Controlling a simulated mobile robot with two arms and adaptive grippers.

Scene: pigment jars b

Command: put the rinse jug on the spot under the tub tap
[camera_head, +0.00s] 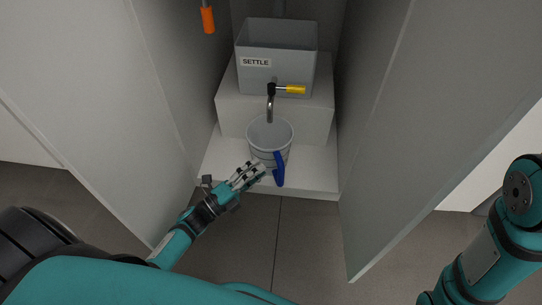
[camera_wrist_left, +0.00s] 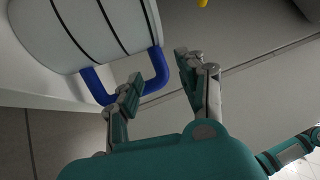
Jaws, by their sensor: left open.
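The rinse jug (camera_head: 270,137) is a pale grey, round vessel with dark bands and a blue handle (camera_head: 279,170). It stands upright on the white cabinet floor, with its open mouth below the spout of the tub tap (camera_head: 270,104). The spot under the tap is hidden, apparently by the jug. My left gripper (camera_head: 248,175) is open at the front of the jug, near the handle. In the left wrist view the jug (camera_wrist_left: 85,30) fills the upper left, and the blue handle (camera_wrist_left: 158,68) shows between the spread fingertips of my gripper (camera_wrist_left: 160,72). I cannot tell whether they touch it.
A grey tub (camera_head: 256,80) labelled SETTLE sits on a white block (camera_head: 232,112) behind the jug. The tap has a yellow lever (camera_head: 292,89). Open cabinet doors flank the opening on both sides (camera_head: 100,80) (camera_head: 430,110). An orange handle (camera_head: 208,20) hangs at upper left.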

